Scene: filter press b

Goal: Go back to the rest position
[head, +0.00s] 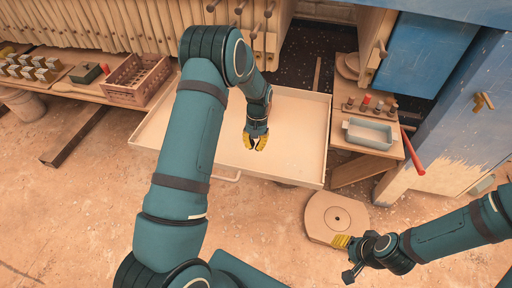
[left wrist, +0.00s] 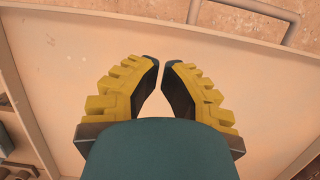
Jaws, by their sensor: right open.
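My left gripper (head: 255,142) hangs over the wide pale tray (head: 290,113), pointing down, with nothing between its fingers. In the left wrist view its two yellow-backed fingers (left wrist: 161,62) have a narrow gap between the tips, with the tray's pale floor (left wrist: 230,70) behind them. My left arm reaches across the middle of the head view. My right gripper (head: 345,258) is open and empty at lower right, beside and over the edge of a round pale disc (head: 330,205) with a dark centre hole. Whether it touches the disc cannot be told.
A side shelf at right holds a grey-blue dish (head: 368,134) and several small bottles. A red bar (head: 412,152) juts out beside it. A brown crate (head: 137,80) stands on the left bench. Blue cabinets close off the right. The floor at lower left is clear.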

